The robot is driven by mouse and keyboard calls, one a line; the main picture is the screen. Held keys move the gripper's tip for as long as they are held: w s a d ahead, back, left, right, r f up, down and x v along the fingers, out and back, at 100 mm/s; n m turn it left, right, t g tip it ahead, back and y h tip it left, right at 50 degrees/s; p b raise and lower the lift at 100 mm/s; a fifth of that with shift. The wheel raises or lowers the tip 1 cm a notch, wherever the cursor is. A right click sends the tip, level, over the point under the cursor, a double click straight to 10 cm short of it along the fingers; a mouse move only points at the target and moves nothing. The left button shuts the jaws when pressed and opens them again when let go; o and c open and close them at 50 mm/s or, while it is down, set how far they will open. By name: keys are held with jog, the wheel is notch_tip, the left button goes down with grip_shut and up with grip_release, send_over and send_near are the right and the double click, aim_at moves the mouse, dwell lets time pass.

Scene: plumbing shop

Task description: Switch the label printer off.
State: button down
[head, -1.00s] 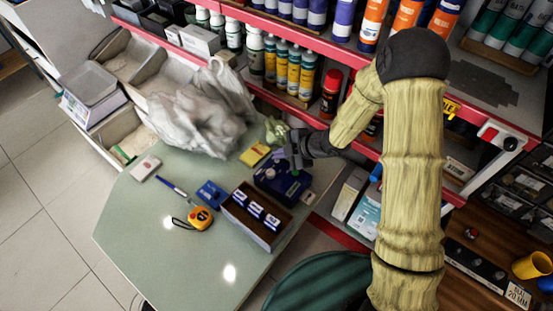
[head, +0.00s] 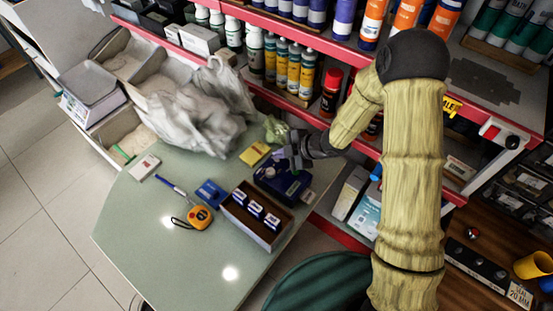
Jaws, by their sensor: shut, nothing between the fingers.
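The label printer (head: 284,187) looks to be the dark blue-purple device on the far right part of the green counter, behind a brown box. A small green spot shows on its right side. My gripper (head: 294,164) is shut and empty, pointing down at the top of the printer. It covers part of the printer's back. I cannot tell whether the fingertips touch it. The printer's switch and its position are too small or hidden to make out.
On the counter (head: 150,240) are a brown box (head: 238,218) with blue-white items, an orange tape measure (head: 199,217), a blue pad (head: 211,193), a pen, a yellow pad (head: 255,154) and a crumpled grey bag (head: 200,115). Shelves of bottles stand behind. The counter's front left is clear.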

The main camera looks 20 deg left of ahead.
jog(key=shift+f, duration=0.15)
dwell(0.5)
jog(key=shift+r+p, duration=0.5)
jog(key=shift+r, duration=0.15)
notch_tip(320, 180, up, 6)
jog(key=p, duration=0.5)
dwell(0.7)
